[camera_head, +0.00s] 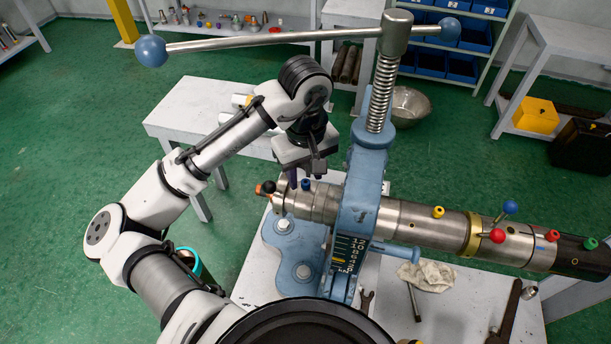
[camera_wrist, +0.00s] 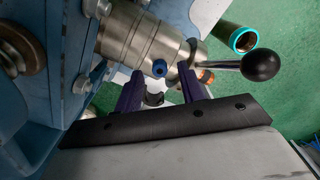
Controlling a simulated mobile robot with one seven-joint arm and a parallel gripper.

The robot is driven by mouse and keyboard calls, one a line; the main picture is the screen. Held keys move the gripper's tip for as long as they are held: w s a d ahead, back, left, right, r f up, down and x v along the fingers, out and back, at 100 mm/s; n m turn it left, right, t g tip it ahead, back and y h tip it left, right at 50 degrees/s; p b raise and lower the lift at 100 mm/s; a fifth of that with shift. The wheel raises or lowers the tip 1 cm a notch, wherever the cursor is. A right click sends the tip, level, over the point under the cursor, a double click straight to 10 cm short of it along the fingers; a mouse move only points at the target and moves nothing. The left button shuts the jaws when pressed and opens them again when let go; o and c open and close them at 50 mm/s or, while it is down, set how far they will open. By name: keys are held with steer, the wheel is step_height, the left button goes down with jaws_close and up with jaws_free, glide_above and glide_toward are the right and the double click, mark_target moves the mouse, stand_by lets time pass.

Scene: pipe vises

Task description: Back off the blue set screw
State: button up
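A small blue set screw (camera_head: 306,183) stands on top of the steel pipe tool (camera_head: 400,218), near its left end. In the wrist view the blue screw (camera_wrist: 159,68) shows on the steel body, between the fingertips in the picture. My gripper (camera_head: 304,176) is over this end of the tool, pointing down. Its two purple fingers are spread apart in the wrist view (camera_wrist: 160,76), with nothing visibly held. I cannot tell whether a finger touches the screw. A black ball lever (camera_wrist: 260,61) sticks out beside the right finger.
The blue vise (camera_head: 360,190) with its long ball-ended bar (camera_head: 270,39) rises just right of my gripper. Yellow (camera_head: 438,212), red (camera_head: 497,236) and green (camera_head: 590,243) knobs and a blue ball lever (camera_head: 510,207) sit farther along the tool. A rag (camera_head: 428,275) lies on the bench.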

mark_target(305, 182)
step_height(305, 182, up, 6)
steer(key=shift+r+b, duration=0.1)
steer(key=shift+b, duration=0.2)
stand_by(0.4)
